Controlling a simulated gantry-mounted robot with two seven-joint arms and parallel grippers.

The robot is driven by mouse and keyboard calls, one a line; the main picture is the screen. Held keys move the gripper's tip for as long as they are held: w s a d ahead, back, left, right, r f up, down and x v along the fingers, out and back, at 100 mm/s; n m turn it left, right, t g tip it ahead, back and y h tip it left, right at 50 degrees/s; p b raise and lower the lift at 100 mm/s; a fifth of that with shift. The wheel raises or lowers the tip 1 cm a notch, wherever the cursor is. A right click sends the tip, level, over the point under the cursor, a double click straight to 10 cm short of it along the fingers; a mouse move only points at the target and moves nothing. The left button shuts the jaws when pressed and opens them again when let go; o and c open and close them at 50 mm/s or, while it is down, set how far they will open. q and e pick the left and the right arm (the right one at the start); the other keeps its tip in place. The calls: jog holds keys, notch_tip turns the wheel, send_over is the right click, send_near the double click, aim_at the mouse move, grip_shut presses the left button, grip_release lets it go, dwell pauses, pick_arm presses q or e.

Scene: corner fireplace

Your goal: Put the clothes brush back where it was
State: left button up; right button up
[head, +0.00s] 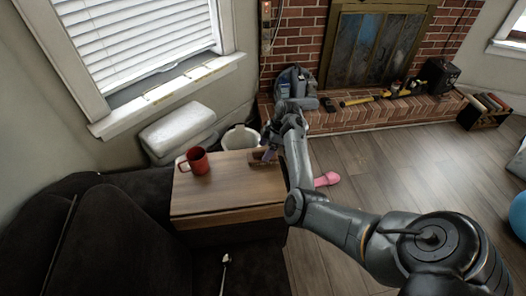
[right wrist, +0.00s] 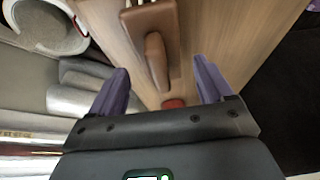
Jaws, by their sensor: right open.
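The clothes brush (head: 258,161) is brown and lies on the wooden table top (head: 225,190), near its far right part. In the right wrist view the brush (right wrist: 154,55) shows its broad block at the top and its narrower handle pointing toward my gripper. My right gripper (head: 268,152) is over the brush in the head view. In the right wrist view its purple fingers (right wrist: 160,68) are open, one on each side of the handle, with gaps to both. I cannot tell how far above the handle they are. My left gripper is not in view.
A red mug (head: 197,160) stands on the table's far left part. A white bin (head: 240,137) is behind the table. A dark sofa (head: 110,245) is at the left. A pink object (head: 327,179) lies on the floor. Tools line the brick hearth (head: 350,117).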

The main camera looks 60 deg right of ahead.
jog(key=p+v, duration=0.2)
jog(key=v, duration=0.6)
jog(key=s+a+f+m+h, duration=0.1)
jog(key=s+a, duration=0.5)
jog(key=a, duration=0.7)
jog(key=s+a+f+m+h, duration=0.1)
jog(key=s+a, duration=0.6)
jog(key=a, duration=0.7)
jog(key=s+a+f+m, duration=0.2)
jog(key=s+a+m, duration=0.2)
jog(key=a, duration=0.9)
jog(key=s, duration=0.3)
jog(key=shift+s+a+f+h, duration=0.2)
jog(key=shift+a+f+h, duration=0.05)
jog(key=shift+a+h, duration=0.15)
notch_tip(320, 180, up, 45)
jog(key=p, duration=4.5)
jog(key=shift+p, duration=0.3)
